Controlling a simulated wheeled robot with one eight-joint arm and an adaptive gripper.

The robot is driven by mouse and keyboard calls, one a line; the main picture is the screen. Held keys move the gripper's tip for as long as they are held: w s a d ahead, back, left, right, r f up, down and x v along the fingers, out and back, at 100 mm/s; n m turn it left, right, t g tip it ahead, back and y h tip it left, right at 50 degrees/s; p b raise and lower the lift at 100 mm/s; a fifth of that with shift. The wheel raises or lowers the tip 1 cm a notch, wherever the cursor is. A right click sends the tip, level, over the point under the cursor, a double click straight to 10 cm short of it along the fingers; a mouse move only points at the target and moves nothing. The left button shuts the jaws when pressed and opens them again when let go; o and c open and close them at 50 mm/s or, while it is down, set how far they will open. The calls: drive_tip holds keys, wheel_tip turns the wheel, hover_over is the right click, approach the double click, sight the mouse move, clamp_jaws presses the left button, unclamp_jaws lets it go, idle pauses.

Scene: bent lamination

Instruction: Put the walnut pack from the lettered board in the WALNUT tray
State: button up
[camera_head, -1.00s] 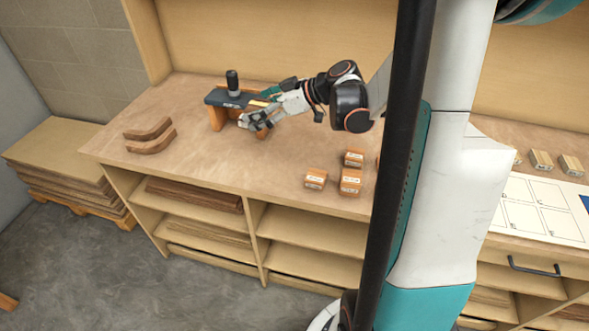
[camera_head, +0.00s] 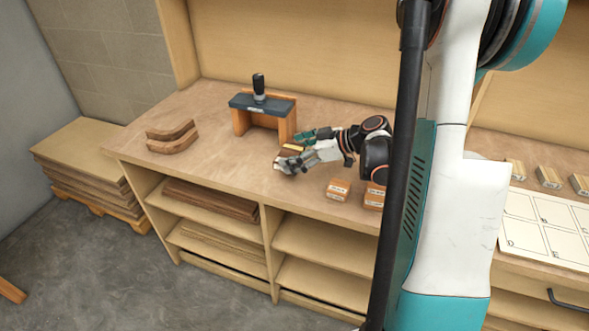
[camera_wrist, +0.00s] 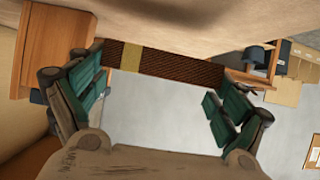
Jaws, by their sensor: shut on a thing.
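My gripper (camera_head: 289,159) is shut on a dark brown pack with a yellow band, taken to be the walnut pack (camera_head: 292,148), above the bench right of the press. In the wrist view the pack (camera_wrist: 170,63) spans between the green-padded fingers of my gripper (camera_wrist: 155,95). The lettered board (camera_head: 545,228) lies at the right, partly out of frame, its visible lower cells bare. Pale packs (camera_head: 548,177) sit behind it. I cannot make out any tray marked WALNUT.
A dark-topped press (camera_head: 262,106) on orange legs stands at the bench back. Curved brown pieces (camera_head: 172,136) lie at the left. Labelled orange-brown blocks (camera_head: 338,189) sit right of my gripper, print unreadable. The bench front between is clear.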

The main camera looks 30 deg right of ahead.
drive_tip(key=shift+f+b, duration=0.85)
drive_tip(key=shift+f, duration=1.35)
drive_tip(key=shift+f, duration=0.15)
drive_tip(key=o, duration=0.8)
